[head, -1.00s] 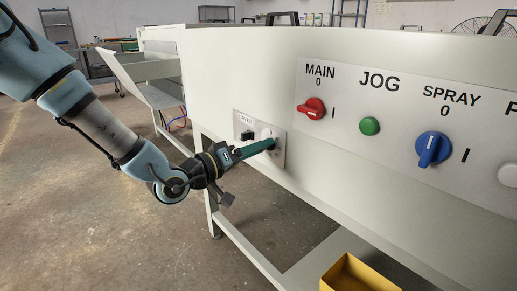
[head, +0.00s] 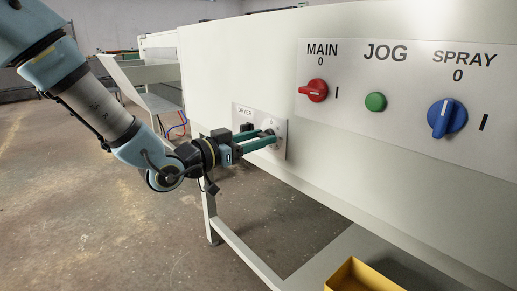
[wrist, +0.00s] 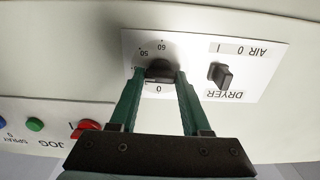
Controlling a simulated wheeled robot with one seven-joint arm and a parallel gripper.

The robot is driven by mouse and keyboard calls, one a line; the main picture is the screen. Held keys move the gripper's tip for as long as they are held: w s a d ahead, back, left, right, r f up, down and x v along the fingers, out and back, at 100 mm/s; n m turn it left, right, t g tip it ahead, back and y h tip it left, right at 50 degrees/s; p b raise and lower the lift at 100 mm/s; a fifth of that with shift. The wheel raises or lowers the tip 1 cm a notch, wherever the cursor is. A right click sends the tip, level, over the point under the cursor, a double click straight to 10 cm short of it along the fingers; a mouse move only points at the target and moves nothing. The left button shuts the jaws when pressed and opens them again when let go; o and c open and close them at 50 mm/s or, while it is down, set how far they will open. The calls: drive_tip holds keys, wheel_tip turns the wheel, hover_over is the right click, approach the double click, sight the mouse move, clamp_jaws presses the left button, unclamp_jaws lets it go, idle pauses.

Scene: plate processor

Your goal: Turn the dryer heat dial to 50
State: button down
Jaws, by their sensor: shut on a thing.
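The dryer heat dial (wrist: 160,72) is a dark knob on a white, numbered face, seen upside down in the wrist view. Marks 50, 60 and 0 show around it; its exact pointer setting is hard to read. My gripper (wrist: 160,80) has its two green fingers on either side of the knob, shut on it. In the head view my gripper (head: 274,137) reaches the dryer panel (head: 281,152) from the left, and its fingers hide most of the dial.
The black air switch (wrist: 221,75) sits beside the dial on the same panel. The red MAIN knob (head: 314,91), green JOG button (head: 376,102) and blue SPRAY knob (head: 447,118) are to the right. A yellow bin (head: 362,277) stands below.

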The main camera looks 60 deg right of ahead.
drive_tip(key=m+b, duration=0.8)
drive_tip(key=shift+f, duration=0.15)
drive_tip(key=shift+m, duration=0.4)
drive_tip(key=shift+c, duration=1.8)
unclamp_jaws()
drive_tip(key=p+v, duration=0.1)
drive_tip(key=v, duration=1)
drive_tip(key=shift+p, duration=0.3)
